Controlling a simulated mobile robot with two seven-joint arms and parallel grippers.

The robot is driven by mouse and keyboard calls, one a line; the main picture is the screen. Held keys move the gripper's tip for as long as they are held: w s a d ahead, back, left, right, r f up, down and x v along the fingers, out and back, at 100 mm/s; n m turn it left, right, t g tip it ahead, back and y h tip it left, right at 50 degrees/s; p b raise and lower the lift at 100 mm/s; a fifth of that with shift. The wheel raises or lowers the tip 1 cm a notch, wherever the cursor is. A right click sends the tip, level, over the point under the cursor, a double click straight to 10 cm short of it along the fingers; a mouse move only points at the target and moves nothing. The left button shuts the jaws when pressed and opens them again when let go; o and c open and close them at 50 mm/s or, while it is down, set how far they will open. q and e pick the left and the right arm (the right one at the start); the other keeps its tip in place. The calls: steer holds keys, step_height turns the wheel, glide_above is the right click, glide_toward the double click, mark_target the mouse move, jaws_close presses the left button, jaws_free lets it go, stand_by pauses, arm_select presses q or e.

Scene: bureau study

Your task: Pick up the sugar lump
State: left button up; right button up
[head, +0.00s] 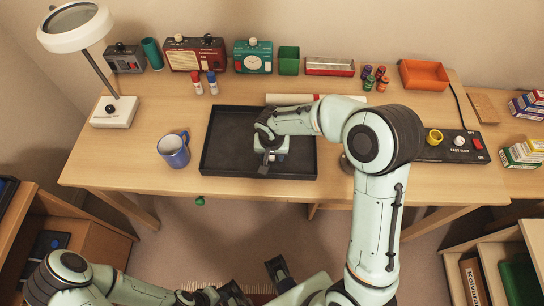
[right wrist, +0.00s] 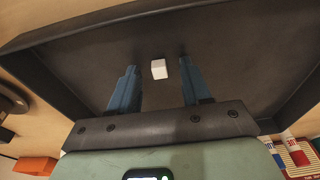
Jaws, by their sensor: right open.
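The sugar lump (right wrist: 158,69) is a small white block lying on the floor of the black tray. In the right wrist view it shows between the two blue fingers of my right gripper (right wrist: 155,82), slightly beyond their tips and touching neither. That gripper is open and empty, pointing down over the tray (head: 222,150). In the head view my right gripper (head: 268,162) hangs over the tray's middle, and I cannot make out the lump there. My left gripper (head: 257,283) is low at the bottom edge, away from the desk; its opening is unclear.
A blue mug (head: 173,151) stands left of the tray. A white lamp (head: 113,112) is at the desk's left. A red radio (head: 195,53), a green clock (head: 252,58) and an orange bin (head: 424,75) line the back. A black switch box (head: 450,147) sits right.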

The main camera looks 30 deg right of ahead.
jaws_close()
stand_by(0.4)
